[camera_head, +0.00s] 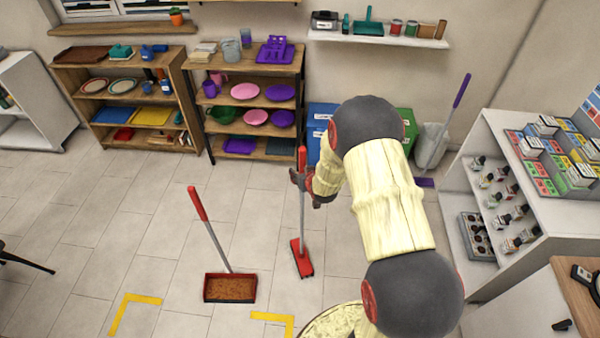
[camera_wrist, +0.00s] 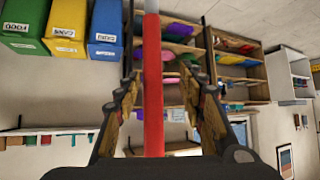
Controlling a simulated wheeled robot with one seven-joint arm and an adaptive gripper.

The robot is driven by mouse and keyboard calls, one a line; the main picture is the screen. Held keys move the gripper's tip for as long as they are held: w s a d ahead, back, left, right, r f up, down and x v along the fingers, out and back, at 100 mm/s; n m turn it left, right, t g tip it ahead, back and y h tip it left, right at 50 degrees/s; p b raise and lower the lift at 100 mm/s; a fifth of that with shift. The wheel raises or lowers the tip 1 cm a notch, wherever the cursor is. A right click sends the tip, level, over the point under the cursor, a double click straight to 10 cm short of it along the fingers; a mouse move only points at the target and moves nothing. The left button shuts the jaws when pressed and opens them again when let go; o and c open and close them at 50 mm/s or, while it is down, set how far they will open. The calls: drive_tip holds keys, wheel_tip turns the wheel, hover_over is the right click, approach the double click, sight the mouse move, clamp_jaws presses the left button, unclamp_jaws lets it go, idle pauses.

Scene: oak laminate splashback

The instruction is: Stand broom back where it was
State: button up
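The broom (camera_head: 301,215) stands nearly upright on the tiled floor, with a red upper handle, a grey lower shaft and a red head (camera_head: 302,259). My gripper (camera_head: 302,181) is at the handle's red part, well above the head. In the wrist view, the red handle (camera_wrist: 153,100) runs between my two fingers. The fingers are spread, with a visible gap on each side of the handle. A long-handled red dustpan (camera_head: 230,288) with a brown inside stands to the broom's left, its handle leaning left.
Yellow corner marks (camera_head: 136,303) lie on the floor in front. Open floor stretches to the left. A white shelf unit (camera_head: 480,185) with bottles stands right. Wooden shelves (camera_head: 257,160), coloured bins (camera_head: 319,118) and a purple-handled tool (camera_head: 461,90) are along the back wall.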

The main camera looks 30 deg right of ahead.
drive_tip(key=v, duration=0.9)
drive_tip(key=shift+r, duration=0.1)
